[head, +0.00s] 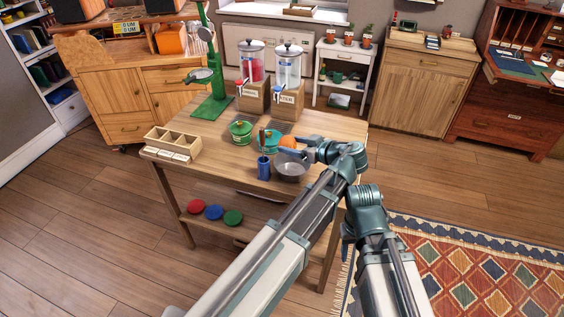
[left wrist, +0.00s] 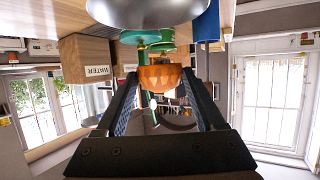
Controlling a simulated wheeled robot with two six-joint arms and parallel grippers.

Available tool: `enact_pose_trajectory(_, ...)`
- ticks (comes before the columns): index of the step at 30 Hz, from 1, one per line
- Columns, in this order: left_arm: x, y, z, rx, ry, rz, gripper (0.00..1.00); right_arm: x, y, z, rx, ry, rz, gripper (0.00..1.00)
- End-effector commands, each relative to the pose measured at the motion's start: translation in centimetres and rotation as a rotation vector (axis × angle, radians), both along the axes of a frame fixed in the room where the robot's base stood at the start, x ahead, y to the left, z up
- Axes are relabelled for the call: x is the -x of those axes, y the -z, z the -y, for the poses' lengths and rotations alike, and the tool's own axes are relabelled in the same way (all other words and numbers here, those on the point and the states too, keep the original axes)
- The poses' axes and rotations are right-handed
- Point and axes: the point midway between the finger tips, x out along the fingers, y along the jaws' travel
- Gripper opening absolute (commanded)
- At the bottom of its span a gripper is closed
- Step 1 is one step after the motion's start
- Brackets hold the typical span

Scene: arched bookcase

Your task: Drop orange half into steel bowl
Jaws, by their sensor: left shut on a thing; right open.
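The orange half (head: 288,142) is held between the fingers of my left gripper (head: 302,153), just above the far side of the steel bowl in the head view. In the upside-down left wrist view the orange half (left wrist: 160,77) sits between both fingertips. The grey steel bowl (head: 291,170) stands on the wooden table; its rounded outside also shows in the left wrist view (left wrist: 150,12). The orange half appears apart from the bowl. My right gripper (head: 347,240) is low beside the table's right side, partly hidden by my arm; no held thing shows.
A blue cup (head: 263,168) with utensils stands just left of the bowl. Green (head: 241,132) and teal (head: 269,141) pots are behind it. Two drink dispensers (head: 271,70), a green stand (head: 211,105) and a wooden divided box (head: 172,145) occupy the table's rear and left.

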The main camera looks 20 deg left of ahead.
Motion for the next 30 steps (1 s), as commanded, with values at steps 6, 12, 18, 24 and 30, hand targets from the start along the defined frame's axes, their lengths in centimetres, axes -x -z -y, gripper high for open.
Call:
enact_pose_trajectory(6, 0.0, 0.2, 0.3, 0.000, 0.003, 0.000, 0.14, 0.0, 0.2, 0.0, 0.000, 0.000, 0.000, 0.50)
enact_pose_trajectory(12, 0.0, 1.4, 0.2, 0.000, 0.003, 0.000, 0.14, 0.0, 1.4, 0.0, 0.000, 0.000, 0.000, 0.50)
enact_pose_trajectory(18, 0.0, 3.6, 0.2, 0.000, 0.003, 0.000, 0.14, 0.0, 3.6, 0.0, 0.000, 0.000, 0.000, 0.50)
enact_pose_trajectory(24, 0.0, 5.7, 0.2, 0.000, 0.003, 0.000, 0.14, 0.0, 5.7, 0.0, 0.000, 0.000, 0.000, 0.50)
enact_pose_trajectory(30, 0.0, 6.1, 0.2, 0.000, 0.003, 0.000, 0.14, 0.0, 6.1, 0.0, 0.000, 0.000, 0.000, 0.50)
